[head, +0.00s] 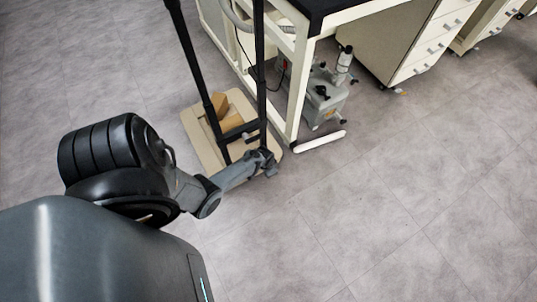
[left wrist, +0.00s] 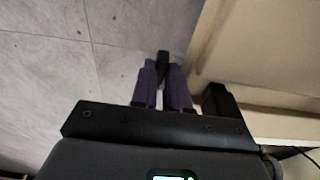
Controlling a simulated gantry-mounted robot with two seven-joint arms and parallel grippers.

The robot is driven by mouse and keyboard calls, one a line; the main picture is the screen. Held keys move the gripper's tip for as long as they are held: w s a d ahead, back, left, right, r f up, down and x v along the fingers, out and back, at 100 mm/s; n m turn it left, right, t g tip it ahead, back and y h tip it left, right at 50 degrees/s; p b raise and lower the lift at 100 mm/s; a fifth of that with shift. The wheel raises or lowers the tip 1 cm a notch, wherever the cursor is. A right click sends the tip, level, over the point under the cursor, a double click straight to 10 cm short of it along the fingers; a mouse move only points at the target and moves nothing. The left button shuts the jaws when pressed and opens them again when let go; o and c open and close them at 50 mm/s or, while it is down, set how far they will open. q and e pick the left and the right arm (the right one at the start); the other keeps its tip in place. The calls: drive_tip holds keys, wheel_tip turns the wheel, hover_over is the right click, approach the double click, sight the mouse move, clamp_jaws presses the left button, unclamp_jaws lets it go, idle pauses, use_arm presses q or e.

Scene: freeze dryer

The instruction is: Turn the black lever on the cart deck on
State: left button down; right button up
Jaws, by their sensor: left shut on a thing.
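The cart has a beige deck (head: 204,143) low on the floor, with tall black uprights. My left gripper (head: 266,162) is at the deck's front right corner, close to the foot of the right upright. In the left wrist view, the two dark purple fingers of my left gripper (left wrist: 162,82) are shut on a small black piece, the black lever (left wrist: 163,57), whose tip shows between and beyond the fingertips. The rest of the lever is hidden by the fingers. In the head view the lever cannot be made out clearly against the gripper. My right gripper is in neither view.
A cardboard box (head: 229,123) lies on the deck between the uprights. A white-framed bench (head: 300,75) stands just right of the cart, with a grey pump (head: 322,98) under it. A black block (left wrist: 218,100) is right of the fingers. Floor (head: 400,210) at the right is clear.

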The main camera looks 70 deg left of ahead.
use_arm(q)
drive_tip(key=shift+w+a+r+g, duration=0.15)
drive_tip(key=shift+w+r+g, duration=0.15)
drive_tip(key=shift+g, duration=0.5)
drive_tip(key=shift+w+r+g+h+b, duration=0.15)
drive_tip(key=shift+w+g+b, duration=0.1)
drive_tip(key=shift+g, duration=0.35)
drive_tip(key=shift+w+f+g+h+b, duration=0.1)
drive_tip(key=shift+g+h+b, duration=0.1)
drive_tip(key=shift+g, duration=0.4)
drive_tip(key=shift+r, duration=0.1)
drive_tip(key=c, duration=1.4)
unclamp_jaws()
drive_tip(key=shift+s, duration=0.1)
